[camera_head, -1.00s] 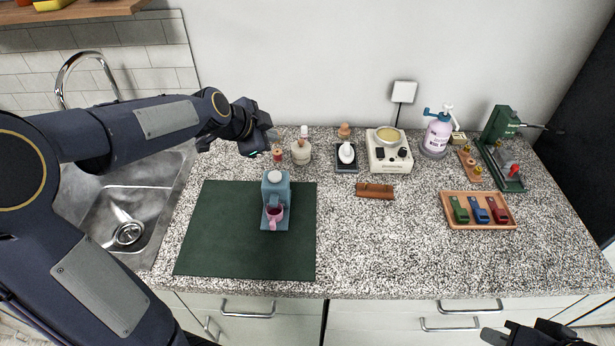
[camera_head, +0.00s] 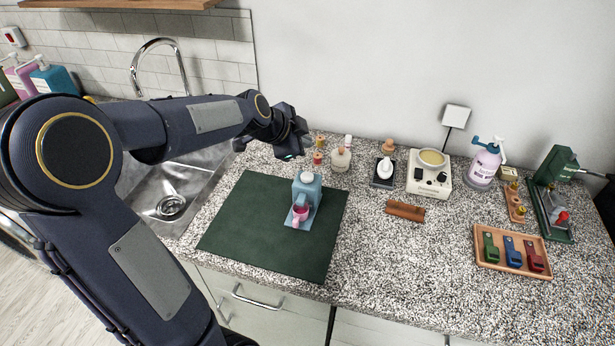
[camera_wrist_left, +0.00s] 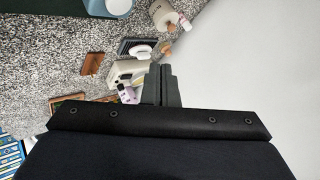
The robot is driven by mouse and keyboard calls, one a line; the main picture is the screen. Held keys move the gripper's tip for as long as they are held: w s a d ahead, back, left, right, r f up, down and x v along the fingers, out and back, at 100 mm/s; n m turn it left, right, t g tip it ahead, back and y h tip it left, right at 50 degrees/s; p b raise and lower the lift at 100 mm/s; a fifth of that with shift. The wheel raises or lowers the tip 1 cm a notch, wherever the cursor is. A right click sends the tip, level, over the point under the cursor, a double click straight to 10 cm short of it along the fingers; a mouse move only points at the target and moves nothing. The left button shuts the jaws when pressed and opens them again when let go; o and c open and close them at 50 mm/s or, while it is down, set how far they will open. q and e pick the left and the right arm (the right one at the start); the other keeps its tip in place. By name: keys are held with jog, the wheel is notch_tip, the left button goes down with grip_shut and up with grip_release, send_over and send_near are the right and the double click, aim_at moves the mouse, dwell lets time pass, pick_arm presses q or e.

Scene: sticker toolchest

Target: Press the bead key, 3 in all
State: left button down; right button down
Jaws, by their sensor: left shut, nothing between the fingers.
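A blue dispenser (camera_head: 311,212) stands upright on the dark green mat (camera_head: 262,228). A pale round button-like top (camera_head: 306,177) sits on it; I cannot tell for certain that this is the bead key. A pink cup (camera_head: 300,212) stands on the dispenser's foot, at its front. My left gripper (camera_head: 291,155) is shut and empty, behind the dispenser and slightly left of its top, apart from it. In the left wrist view, the shut fingers (camera_wrist_left: 162,84) point away from a cut-off part of the blue dispenser (camera_wrist_left: 108,7) at the top edge. My right gripper is out of view.
Small bottles (camera_head: 340,160) stand just right of my left gripper by the wall. The sink (camera_head: 178,190) is left of the mat.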

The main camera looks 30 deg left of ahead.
aim_at(304, 178)
pick_arm(q)
notch_tip(304, 178, down, 7)
jog(key=b, duration=0.5)
jog(key=shift+f, duration=0.15)
jog(key=shift+f+b, duration=0.3)
jog(key=shift+b, duration=0.15)
dwell(1.2)
jog(key=shift+f+b, duration=0.35)
jog(key=shift+b, duration=0.35)
jog(key=shift+f+b, duration=0.55)
jog(key=shift+b, duration=0.15)
dwell(0.6)
jog(key=shift+r, duration=0.15)
jog(key=shift+r+p, duration=0.5)
jog(key=shift+r, duration=0.3)
jog(key=shift+r+p, duration=1.6)
jog(key=shift+r, duration=0.95)
